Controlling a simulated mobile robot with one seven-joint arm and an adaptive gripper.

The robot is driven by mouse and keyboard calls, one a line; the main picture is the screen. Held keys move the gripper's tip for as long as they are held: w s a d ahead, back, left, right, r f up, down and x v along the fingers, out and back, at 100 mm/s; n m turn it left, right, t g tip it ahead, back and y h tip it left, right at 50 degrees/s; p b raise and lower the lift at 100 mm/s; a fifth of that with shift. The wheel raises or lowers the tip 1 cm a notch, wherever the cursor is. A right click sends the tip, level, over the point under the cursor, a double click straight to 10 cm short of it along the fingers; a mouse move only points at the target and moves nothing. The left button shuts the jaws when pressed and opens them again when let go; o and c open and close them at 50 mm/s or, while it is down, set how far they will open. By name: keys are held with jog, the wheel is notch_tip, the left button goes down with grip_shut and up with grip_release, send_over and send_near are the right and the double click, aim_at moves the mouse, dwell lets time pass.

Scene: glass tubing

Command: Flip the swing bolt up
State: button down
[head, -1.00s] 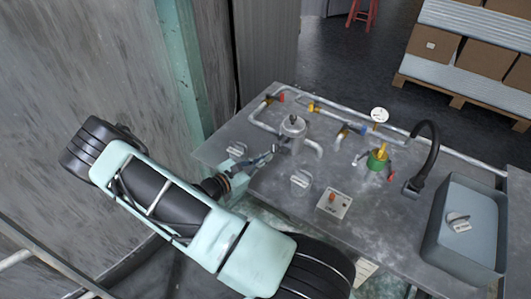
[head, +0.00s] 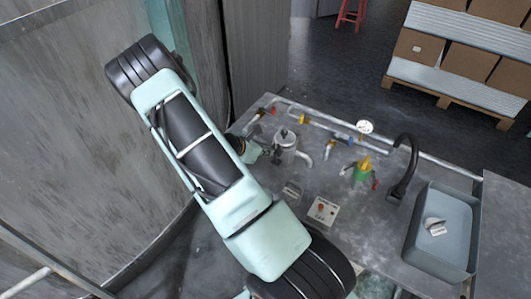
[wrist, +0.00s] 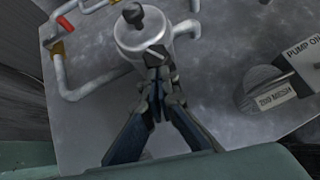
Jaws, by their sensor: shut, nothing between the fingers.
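A grey metal canister (head: 285,139) with a dark knob on its lid stands on the bench. It also shows in the wrist view (wrist: 139,38), at the top. A small dark fitting (wrist: 155,56) on the canister's near side looks like the swing bolt, largely hidden by the fingertips. I cannot tell its tilt. My gripper (head: 271,154) is beside the canister's left side in the head view. In the wrist view my gripper (wrist: 161,84) is shut and empty, its tips right at the fitting. Whether they touch is unclear.
Pipes (wrist: 72,75) run around the canister. In the head view, a switch plate (head: 322,211), green valve (head: 362,171), gauge (head: 365,127), black faucet (head: 407,165) and grey basin (head: 440,235) stand further right.

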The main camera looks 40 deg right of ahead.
jog(key=shift+d+r, duration=0.15)
jog(key=shift+d, duration=0.2)
dwell(0.3)
jog(key=shift+r, duration=0.15)
jog(key=w+p+v, duration=0.1)
jog(key=p+v, duration=0.5)
jog(key=v, duration=0.3)
jog(key=shift+s+a+r, duration=0.3)
jog(key=shift+s+r, duration=0.05)
